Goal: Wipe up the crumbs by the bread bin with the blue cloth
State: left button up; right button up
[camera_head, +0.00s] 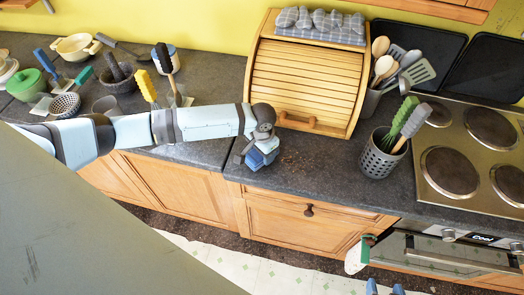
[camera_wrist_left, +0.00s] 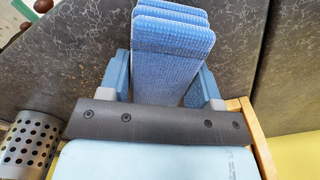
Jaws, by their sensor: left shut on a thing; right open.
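The wooden roll-top bread bin (camera_head: 305,82) stands against the yellow wall. Small brownish crumbs (camera_head: 293,160) lie on the dark counter in front of it. My left gripper (camera_head: 262,155) is low over the counter at the bin's front left corner, just left of the crumbs. It is shut on the folded blue cloth (camera_head: 256,161), which also shows between its fingers in the left wrist view (camera_wrist_left: 172,45). I cannot tell whether the cloth touches the counter. My right gripper (camera_head: 384,289) is open and empty at the bottom edge, with only its blue fingertips showing.
A perforated metal holder with brushes (camera_head: 380,158) stands right of the crumbs, beside the hob (camera_head: 470,150). A utensil pot (camera_head: 372,100) stands by the bin. Several kitchen items, including a mortar (camera_head: 118,78), fill the left counter. The counter's front edge is close to the crumbs.

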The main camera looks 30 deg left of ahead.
aim_at(311, 171)
pick_arm(q)
jog(key=shift+f, duration=0.85)
dwell(0.8)
jog(key=shift+w+d, duration=0.2)
jog(key=shift+d, duration=0.45)
jog(key=shift+w+d, duration=0.15)
jog(key=shift+d, duration=0.5)
jog(key=shift+w+d, duration=0.2)
jog(key=shift+d, duration=0.45)
jog(key=shift+w+d, duration=0.15)
jog(key=shift+d, duration=0.45)
jog(key=shift+w+d, duration=0.25)
jog(key=shift+d, duration=0.6)
jog(key=shift+w+d, duration=0.25)
jog(key=shift+d, duration=0.6)
jog(key=shift+w+d, duration=0.25)
jog(key=shift+d, duration=0.6)
jog(key=shift+w+d, duration=0.25)
jog(key=shift+d, duration=0.6)
jog(key=shift+w+d, duration=0.2)
jog(key=shift+d, duration=0.65)
jog(key=shift+w+d, duration=0.25)
jog(key=shift+d, duration=0.6)
jog(key=shift+d, duration=0.1)
